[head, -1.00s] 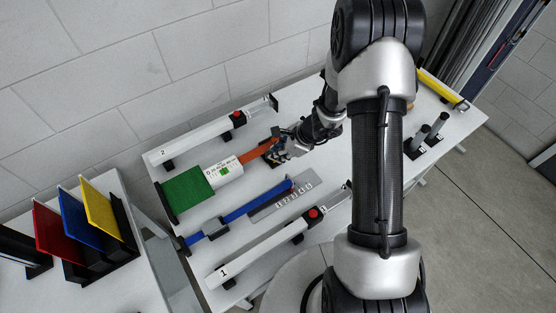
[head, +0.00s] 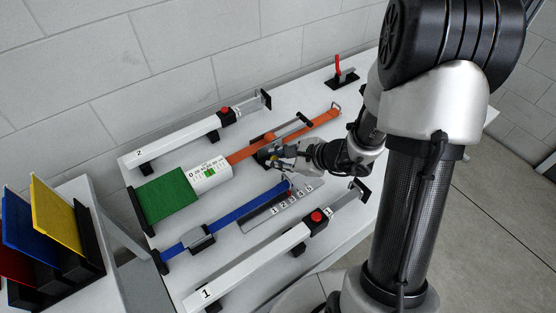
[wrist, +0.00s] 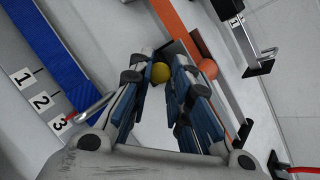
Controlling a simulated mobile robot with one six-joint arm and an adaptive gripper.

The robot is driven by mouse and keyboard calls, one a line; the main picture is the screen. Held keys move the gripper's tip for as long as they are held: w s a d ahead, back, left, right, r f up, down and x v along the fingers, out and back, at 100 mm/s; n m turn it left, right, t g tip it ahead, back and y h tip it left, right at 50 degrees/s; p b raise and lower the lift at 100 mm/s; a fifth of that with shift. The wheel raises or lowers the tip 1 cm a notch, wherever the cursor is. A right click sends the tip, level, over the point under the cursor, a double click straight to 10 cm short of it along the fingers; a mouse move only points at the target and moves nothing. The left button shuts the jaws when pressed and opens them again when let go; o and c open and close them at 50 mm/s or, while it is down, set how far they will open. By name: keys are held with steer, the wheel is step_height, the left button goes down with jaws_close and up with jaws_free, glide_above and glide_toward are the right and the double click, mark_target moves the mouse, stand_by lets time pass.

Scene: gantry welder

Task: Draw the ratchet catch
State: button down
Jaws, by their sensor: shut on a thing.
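My gripper (wrist: 164,84) is shut on a small yellow ball knob (wrist: 161,72), which shows between its blue-padded fingertips in the wrist view. An orange ball knob (wrist: 208,69) stands just right of the fingers, apart from them, and also shows in the head view (head: 269,136). Both knobs are beside the orange strap (wrist: 190,28), at a dark ratchet block. In the head view my gripper (head: 272,159) is on the near side of the orange strap (head: 318,122). The yellow knob is hidden there, and the fingers cover part of the ratchet.
A white gauge box (head: 209,175) and green pad (head: 166,198) lie left of the ratchet. A blue strap (head: 232,206) and numbered plate (head: 268,212) lie nearer. White bars with red buttons (head: 180,140) (head: 262,262) flank the straps. A red lever (head: 339,66) stands at the back.

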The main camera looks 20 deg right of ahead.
steer(key=shift+s+d+f+t+y, duration=0.1)
steer(key=shift+s+f+t+y, duration=0.25)
steer(key=shift+t, duration=0.25)
steer(key=c, duration=1.5)
jaws_free()
steer(key=shift+s, duration=0.1)
steer(key=shift+o, duration=0.2)
steer(key=v, duration=0.8)
steer(key=shift+d, duration=0.1)
